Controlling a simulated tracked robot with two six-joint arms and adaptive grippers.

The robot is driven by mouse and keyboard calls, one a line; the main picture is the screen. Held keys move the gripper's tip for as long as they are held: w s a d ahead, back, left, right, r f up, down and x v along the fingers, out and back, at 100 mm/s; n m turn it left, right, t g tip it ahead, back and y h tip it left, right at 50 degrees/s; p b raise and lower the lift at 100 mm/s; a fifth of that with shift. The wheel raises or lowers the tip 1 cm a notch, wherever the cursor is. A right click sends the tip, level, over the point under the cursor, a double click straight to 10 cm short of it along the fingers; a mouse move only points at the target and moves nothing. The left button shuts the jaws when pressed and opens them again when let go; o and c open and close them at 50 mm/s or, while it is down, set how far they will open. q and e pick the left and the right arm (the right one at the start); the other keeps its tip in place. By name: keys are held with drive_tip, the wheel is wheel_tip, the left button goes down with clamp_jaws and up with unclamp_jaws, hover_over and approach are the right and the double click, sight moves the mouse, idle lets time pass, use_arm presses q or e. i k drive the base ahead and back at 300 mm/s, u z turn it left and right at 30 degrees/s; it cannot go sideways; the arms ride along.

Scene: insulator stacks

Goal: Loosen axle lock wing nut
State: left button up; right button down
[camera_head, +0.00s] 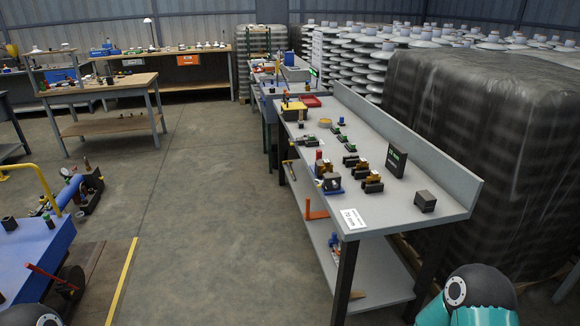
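No wing nut or axle lock can be made out at this size. A blue cart or table (35,250) stands at the left edge, cut off by the frame. A red lever (48,276) sticks out at its near side, beside a dark round wheel-like part (72,280). Neither gripper is in view. Only a teal and black joint of my arm shows at the bottom right, and a dark round part shows at the bottom left corner.
A long grey workbench (440,208) with small parts on top stands right of centre. A wrapped dark pallet (490,150) is behind it. Wooden benches (115,87) stand at the back left. The concrete floor (215,200) between is clear, with a yellow line (122,280).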

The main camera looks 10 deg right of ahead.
sight(321, 183)
drive_tip(key=u, duration=0.25)
drive_tip(key=i, duration=2)
drive_tip(key=z, duration=0.25)
